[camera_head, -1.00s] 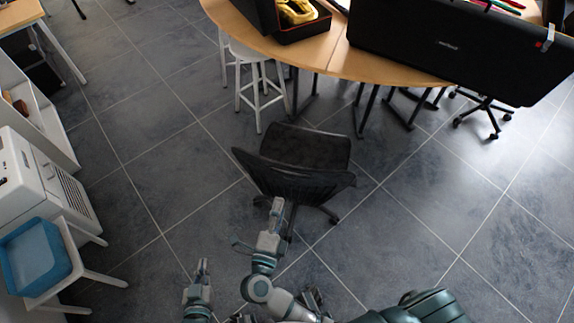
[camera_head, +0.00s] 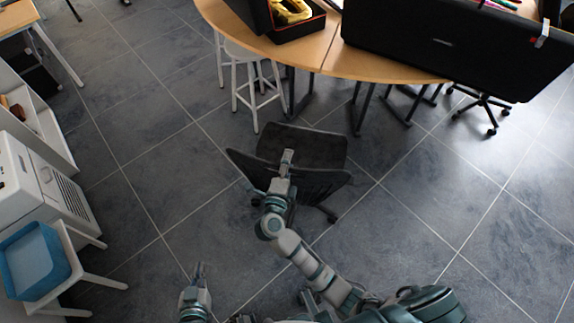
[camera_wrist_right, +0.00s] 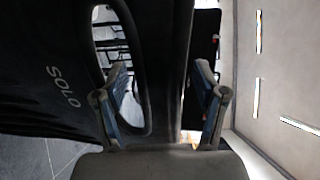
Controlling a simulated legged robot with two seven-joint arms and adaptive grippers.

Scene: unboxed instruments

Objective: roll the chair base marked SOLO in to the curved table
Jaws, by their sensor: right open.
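The black chair (camera_head: 318,185) stands on the tiled floor, its back toward me and its seat (camera_head: 315,147) toward the curved table (camera_head: 330,60). White lettering SOLO shows on its dark back (camera_wrist_right: 65,88) in the right wrist view. My right gripper (camera_head: 287,160) is over the top of the chair back. In the right wrist view my right gripper (camera_wrist_right: 162,100) is open, with a dark bar of the back frame between its fingers; contact is unclear. My left gripper (camera_head: 199,270) hangs empty over the floor at lower left; its opening is too small to judge.
A white stool (camera_head: 255,90) stands under the table's left part. Another wheeled chair base (camera_head: 485,108) is under the right end. A black case (camera_head: 450,45) overhangs the table edge. White furniture and a blue bin (camera_head: 35,260) line the left. Floor between chair and table is clear.

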